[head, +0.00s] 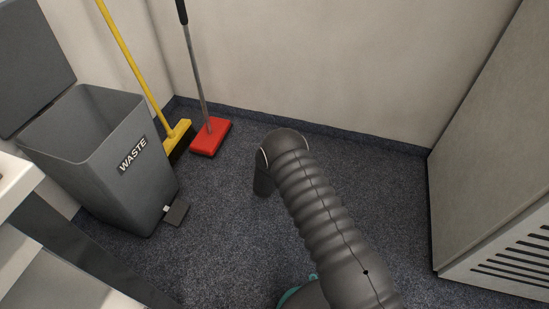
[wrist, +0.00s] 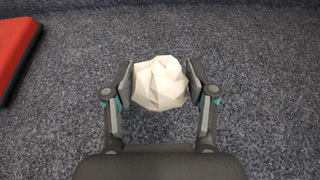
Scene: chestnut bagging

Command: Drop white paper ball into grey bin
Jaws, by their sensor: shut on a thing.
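The white crumpled paper ball (wrist: 160,83) is between the two fingers of my gripper (wrist: 160,82) in the wrist view, with a pad against each side. My gripper is shut on it, above the dark carpet. In the head view the ball and the fingers are hidden behind my arm. The grey bin (head: 118,187), marked WASTE, stands at the left in the head view. Its lid (head: 33,58) is up and its top is open. The bin is to the left of my arm and apart from it.
The red one also shows in the wrist view (wrist: 12,48). A white-topped stand (head: 18,187) is at front left. A vented cabinet (head: 490,170) is at right. Carpet between is clear.

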